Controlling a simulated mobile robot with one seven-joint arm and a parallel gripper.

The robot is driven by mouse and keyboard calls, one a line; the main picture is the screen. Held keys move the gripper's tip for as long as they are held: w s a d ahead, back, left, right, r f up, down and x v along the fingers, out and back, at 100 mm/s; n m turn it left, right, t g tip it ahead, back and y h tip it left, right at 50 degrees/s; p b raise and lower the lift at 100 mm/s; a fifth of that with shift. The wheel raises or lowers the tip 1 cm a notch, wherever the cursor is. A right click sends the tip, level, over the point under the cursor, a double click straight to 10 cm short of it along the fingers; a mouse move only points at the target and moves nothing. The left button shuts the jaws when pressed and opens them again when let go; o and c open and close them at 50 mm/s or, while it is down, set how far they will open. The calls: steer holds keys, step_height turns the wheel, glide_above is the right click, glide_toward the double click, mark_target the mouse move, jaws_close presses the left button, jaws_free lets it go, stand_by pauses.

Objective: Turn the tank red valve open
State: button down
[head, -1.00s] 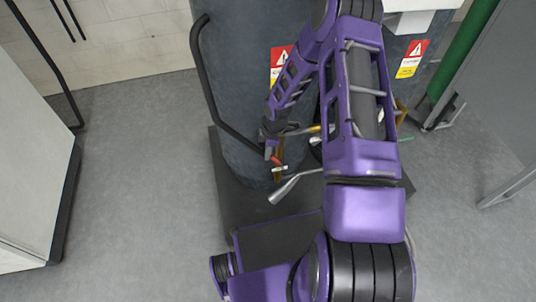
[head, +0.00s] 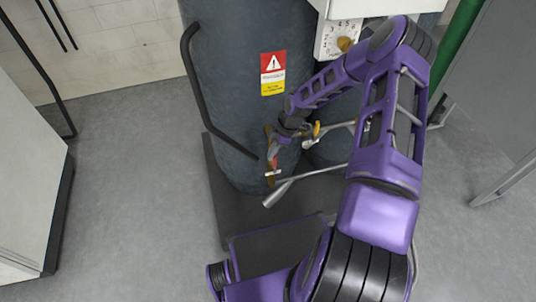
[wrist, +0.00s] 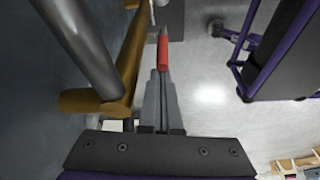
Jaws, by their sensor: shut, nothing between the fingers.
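The tank (head: 225,100) is a large dark grey-blue cylinder with a curved black bar on its side. The small red valve handle (head: 273,164) is low on its front side, by brass-coloured pipework. In the wrist view, the red handle (wrist: 163,52) lies straight ahead, lengthwise, at the tips of my gripper (wrist: 160,78). My gripper's grey fingers are together, with nothing held between them. I cannot tell whether the tips touch the handle. In the head view my gripper is just above the handle, its fingertips hard to make out.
A brown-gold pipe (wrist: 127,60) and a thick grey pipe (wrist: 80,42) run close to the left of my fingers. A grey metal pipe (head: 277,194) sticks out below the handle. A white cabinet (head: 30,170) stands left, with open floor between it and the tank.

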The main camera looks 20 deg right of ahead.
steer(key=shift+d, duration=0.3)
stand_by(0.4)
steer(key=shift+d+r, duration=0.1)
steer(key=shift+r, duration=0.15)
steer(key=p+v, duration=0.1)
steer(key=v, duration=0.6)
